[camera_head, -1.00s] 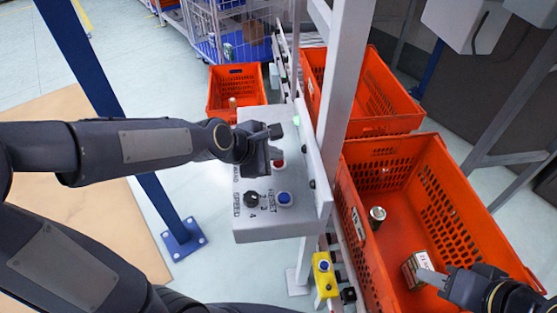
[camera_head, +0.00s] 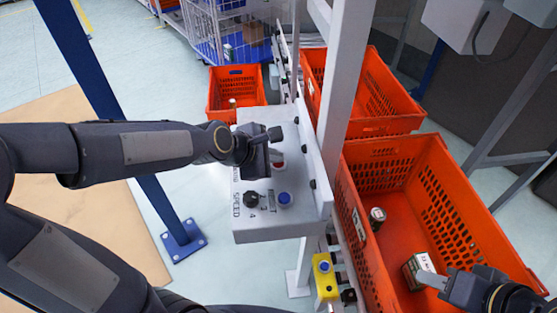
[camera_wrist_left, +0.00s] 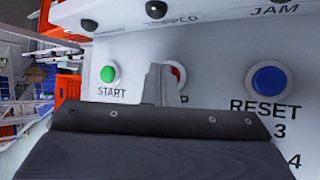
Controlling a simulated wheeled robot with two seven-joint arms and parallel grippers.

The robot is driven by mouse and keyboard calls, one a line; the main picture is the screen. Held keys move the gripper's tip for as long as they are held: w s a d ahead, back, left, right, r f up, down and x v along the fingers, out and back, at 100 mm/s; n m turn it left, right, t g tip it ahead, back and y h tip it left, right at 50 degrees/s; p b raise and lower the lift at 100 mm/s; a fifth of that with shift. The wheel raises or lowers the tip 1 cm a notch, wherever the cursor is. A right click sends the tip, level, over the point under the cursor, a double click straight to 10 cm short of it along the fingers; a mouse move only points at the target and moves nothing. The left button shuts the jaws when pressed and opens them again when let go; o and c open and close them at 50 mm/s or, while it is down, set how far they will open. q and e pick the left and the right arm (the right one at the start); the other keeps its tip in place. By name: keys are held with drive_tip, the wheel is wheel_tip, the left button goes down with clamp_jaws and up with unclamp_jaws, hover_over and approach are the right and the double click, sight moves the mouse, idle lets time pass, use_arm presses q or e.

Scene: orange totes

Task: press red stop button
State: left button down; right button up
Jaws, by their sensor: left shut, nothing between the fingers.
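The red stop button (camera_head: 279,164) sits on the sloped grey control panel (camera_head: 250,228), partly covered by my left gripper. In the left wrist view the red button (camera_wrist_left: 179,74) shows as a sliver just right of the fingers, which hide most of it and its label. My left gripper (camera_head: 272,158) is shut and empty, with its fingertips at the button; I cannot tell whether they touch it. It also shows in the left wrist view (camera_wrist_left: 160,82). My right gripper (camera_head: 430,279) is low at the right, beside a small box in a tote; its finger opening is unclear.
A green START button (camera_wrist_left: 109,74) and a blue RESET button (camera_wrist_left: 269,80) flank the stop button. A black speed knob (camera_head: 251,199) is on the panel. An orange tote (camera_head: 465,190) at right holds a can (camera_head: 377,216) and the box (camera_head: 417,267). A grey post (camera_head: 343,80) rises beside the panel.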

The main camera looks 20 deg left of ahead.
sight(274, 166)
use_arm(q)
drive_tip(key=shift+r+p, duration=0.85)
drive_tip(key=shift+p, duration=0.15)
drive_tip(key=shift+r, duration=0.15)
wheel_tip(274, 166, up, 5)
drive_tip(key=p, duration=0.5)
idle(0.4)
drive_tip(key=s+a+m+g, duration=0.1)
drive_tip(key=s+a+m, duration=0.2)
drive_tip(key=s+m, duration=0.6)
drive_tip(key=s+a+r+m+g+y, duration=0.1)
drive_tip(key=s+a+m, duration=0.2)
drive_tip(key=s+m, duration=0.7)
drive_tip(key=shift+s+a+r, duration=0.25)
drive_tip(key=shift+s+a, duration=0.15)
drive_tip(key=shift+s, duration=0.65)
